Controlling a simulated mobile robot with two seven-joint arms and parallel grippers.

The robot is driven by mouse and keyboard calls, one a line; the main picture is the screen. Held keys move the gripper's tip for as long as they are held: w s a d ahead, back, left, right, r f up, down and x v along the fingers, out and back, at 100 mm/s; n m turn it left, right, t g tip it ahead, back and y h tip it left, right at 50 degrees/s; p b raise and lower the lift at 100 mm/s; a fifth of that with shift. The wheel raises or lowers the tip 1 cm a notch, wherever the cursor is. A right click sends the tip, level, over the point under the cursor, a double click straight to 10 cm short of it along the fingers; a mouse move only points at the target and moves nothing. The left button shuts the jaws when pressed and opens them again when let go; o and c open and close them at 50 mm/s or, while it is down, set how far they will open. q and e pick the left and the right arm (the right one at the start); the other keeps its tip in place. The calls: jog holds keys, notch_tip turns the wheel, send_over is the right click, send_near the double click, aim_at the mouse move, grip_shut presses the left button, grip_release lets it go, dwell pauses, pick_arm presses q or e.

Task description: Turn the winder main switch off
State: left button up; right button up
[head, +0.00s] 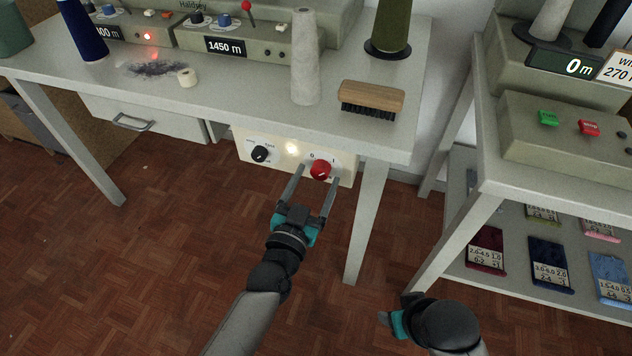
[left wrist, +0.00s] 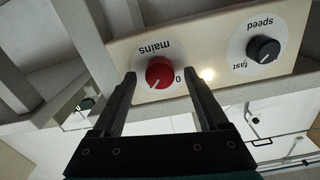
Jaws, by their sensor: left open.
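The red mains knob (head: 320,169) is on a cream panel (head: 272,160) under the table's front edge, with 0 and I marks above it. In the left wrist view the knob (left wrist: 159,72) has a white mark pointing away from the 0. A lit lamp (head: 292,148) glows beside it. My left gripper (head: 316,175) is open, one finger on each side of the knob; I cannot tell whether they touch it. It also shows in the left wrist view (left wrist: 159,78). My right gripper (head: 392,320) is low at the right; its fingers are mostly hidden.
A black speed knob (head: 260,153) is on the same panel, left of the lamp. The table leg (head: 366,220) stands right of my left gripper. A brush (head: 371,98) and a pale cone (head: 304,60) are on the tabletop above. A second stand (head: 500,200) is at the right.

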pick_arm(q)
jog(key=shift+w, duration=0.3)
jog(key=shift+c, duration=0.2)
grip_shut()
dwell(0.3)
